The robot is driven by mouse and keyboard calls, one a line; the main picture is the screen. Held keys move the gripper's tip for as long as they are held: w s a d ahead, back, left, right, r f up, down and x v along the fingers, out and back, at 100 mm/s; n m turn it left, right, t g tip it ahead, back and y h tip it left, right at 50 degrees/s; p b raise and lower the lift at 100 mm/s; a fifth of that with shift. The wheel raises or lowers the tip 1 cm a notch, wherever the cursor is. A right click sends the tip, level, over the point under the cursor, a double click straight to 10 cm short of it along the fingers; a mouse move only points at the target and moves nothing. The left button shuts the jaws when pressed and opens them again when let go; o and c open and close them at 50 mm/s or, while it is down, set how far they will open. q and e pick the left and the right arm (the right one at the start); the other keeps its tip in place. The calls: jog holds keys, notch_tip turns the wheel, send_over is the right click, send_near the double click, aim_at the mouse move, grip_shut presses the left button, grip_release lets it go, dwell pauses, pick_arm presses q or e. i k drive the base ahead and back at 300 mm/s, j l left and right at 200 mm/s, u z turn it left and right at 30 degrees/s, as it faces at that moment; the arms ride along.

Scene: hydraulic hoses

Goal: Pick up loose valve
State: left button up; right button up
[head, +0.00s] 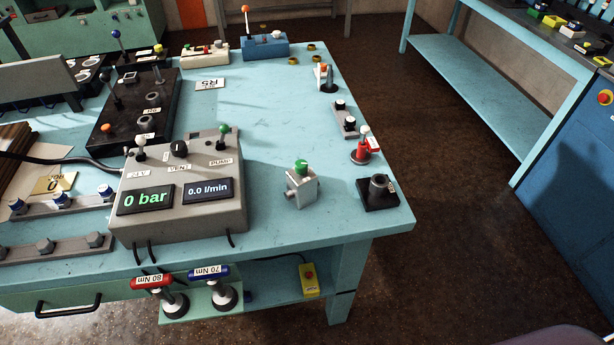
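A small light-grey block valve with a green knob (300,187) stands on the blue table, right of the grey control box. It looks like the loose valve; I see no hose on it. Clear tabletop surrounds it. Neither of my grippers is in the head view.
The grey control box (232,208) with displays and levers stands left of the valve. A black-based fitting (378,192) and a red-based lever piece (362,148) stand right, near the table edge. A blue box (264,47) stands behind. The table (270,125) is bare mid-surface.

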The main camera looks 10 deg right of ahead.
aim_at(301, 191)
jog(key=l, duration=0.55)
jog(key=k+l, duration=0.65)
jog(key=k, duration=0.2)
